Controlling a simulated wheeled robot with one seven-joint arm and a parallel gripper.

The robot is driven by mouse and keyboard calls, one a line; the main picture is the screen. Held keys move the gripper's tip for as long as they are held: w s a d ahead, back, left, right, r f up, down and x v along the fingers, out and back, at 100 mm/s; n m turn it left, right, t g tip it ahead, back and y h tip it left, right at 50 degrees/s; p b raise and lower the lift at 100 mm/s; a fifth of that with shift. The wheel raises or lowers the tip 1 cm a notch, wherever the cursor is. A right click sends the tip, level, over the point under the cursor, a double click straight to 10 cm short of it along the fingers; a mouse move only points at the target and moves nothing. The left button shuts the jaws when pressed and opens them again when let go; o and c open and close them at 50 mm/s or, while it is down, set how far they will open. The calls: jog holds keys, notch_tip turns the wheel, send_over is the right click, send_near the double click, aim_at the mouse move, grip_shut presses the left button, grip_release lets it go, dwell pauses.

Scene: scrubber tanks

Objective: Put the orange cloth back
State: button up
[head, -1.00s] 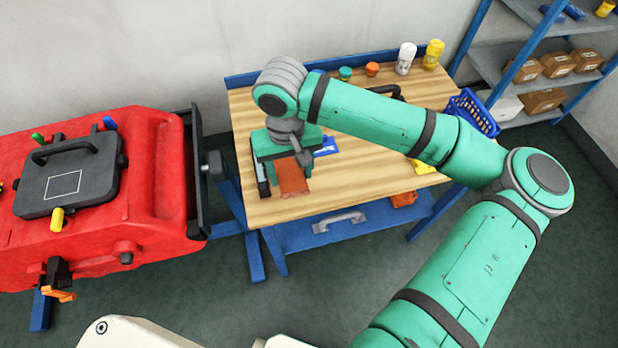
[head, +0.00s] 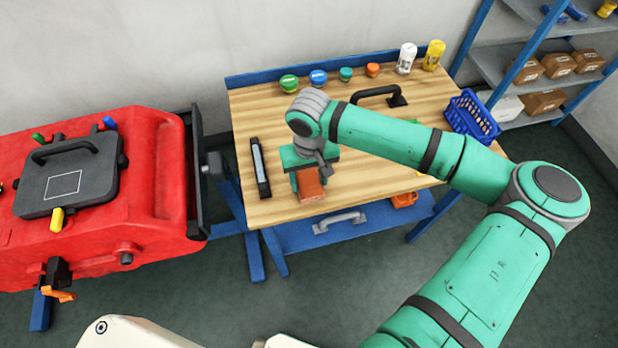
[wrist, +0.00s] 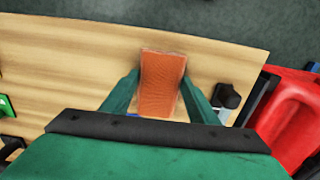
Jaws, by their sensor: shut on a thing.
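The orange cloth (head: 310,184) is a folded flat piece held in my gripper (head: 309,187) over the left front part of the wooden table (head: 350,183). In the wrist view the cloth (wrist: 161,83) sits between the two green fingers, which are closed on its sides. How far it is above the tabletop cannot be told. Some blue shows behind the cloth in the wrist view, mostly hidden.
A black bar-shaped item (head: 260,167) lies left of my gripper. Several jars and caps, such as the green one (head: 289,84), line the back edge. A black handle (head: 380,95) and blue basket (head: 472,116) are at right. A red tank (head: 150,190) stands left.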

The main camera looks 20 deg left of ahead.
aim_at(309, 182)
jog(key=shift+f, duration=0.1)
jog(key=o, duration=1.1)
notch_tip(309, 182, up, 12)
dwell(0.4)
